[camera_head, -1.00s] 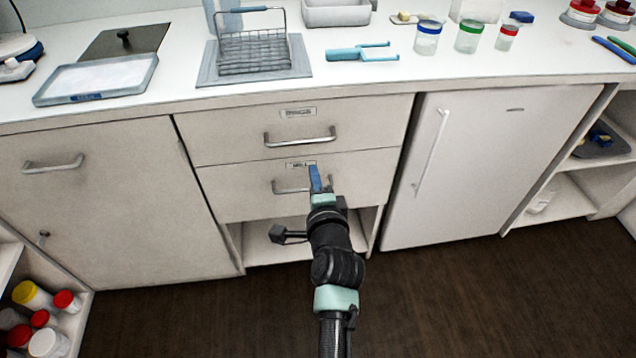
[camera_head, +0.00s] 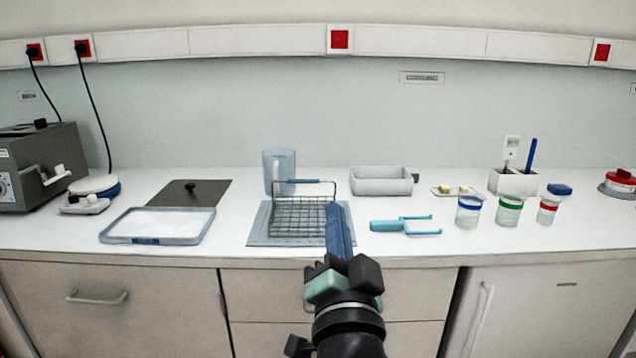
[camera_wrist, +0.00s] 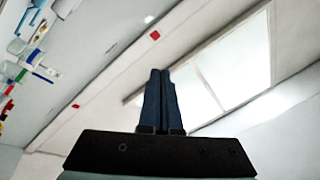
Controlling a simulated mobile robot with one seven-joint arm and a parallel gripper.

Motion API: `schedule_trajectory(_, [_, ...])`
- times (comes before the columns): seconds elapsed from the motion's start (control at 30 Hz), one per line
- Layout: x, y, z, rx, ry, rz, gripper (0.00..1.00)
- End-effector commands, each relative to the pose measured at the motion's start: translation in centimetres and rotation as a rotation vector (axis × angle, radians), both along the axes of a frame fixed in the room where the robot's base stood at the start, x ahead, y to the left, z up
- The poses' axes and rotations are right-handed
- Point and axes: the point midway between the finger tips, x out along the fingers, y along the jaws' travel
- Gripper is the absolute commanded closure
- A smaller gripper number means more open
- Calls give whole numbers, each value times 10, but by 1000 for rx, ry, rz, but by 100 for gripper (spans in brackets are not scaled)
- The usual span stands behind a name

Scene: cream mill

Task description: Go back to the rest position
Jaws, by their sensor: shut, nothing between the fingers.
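My gripper (camera_head: 338,222) is raised in front of the counter, pointing up and away from me in the head view. Its blue fingers overlap the right side of the wire basket in that view. In the wrist view the two dark blue fingers (camera_wrist: 163,95) lie side by side, shut, with nothing between them. The wrist view looks up past the fingers at the wall and a bright ceiling panel.
The counter holds a wire basket (camera_head: 290,220), a tray of white material (camera_head: 205,232), a grey bin (camera_head: 382,188), a light-blue tool (camera_head: 385,226) and jars with blue (camera_head: 468,208), green (camera_head: 508,212) and red (camera_head: 547,212) bands. Drawers and a white cabinet door (camera_head: 550,315) are below.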

Motion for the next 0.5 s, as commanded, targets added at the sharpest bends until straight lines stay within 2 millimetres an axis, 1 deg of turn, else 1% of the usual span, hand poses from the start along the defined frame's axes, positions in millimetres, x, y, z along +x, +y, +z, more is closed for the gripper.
schedule_trajectory(0.03, [-16,5,42,-93,-80,-30,100])
schedule_trajectory(0.07, [-26,8,62,-148,-122,-52,100])
schedule_trajectory(0.1, [-40,11,89,-222,-177,-86,100])
schedule_trajectory(0.17, [-65,15,128,-326,-260,-144,100])
schedule_trajectory(0.2, [-84,18,152,-393,-315,-189,100])
schedule_trajectory(0.27, [-116,21,186,-489,-396,-265,100])
schedule_trajectory(0.3, [-138,23,207,-548,-449,-322,100])
schedule_trajectory(0.37, [-175,25,235,-630,-526,-413,100])
schedule_trajectory(0.4, [-184,25,258,-658,-540,-444,100])
schedule_trajectory(0.43, [-178,25,272,-655,-527,-434,100])
schedule_trajectory(0.5, [-177,25,294,-652,-524,-431,100])
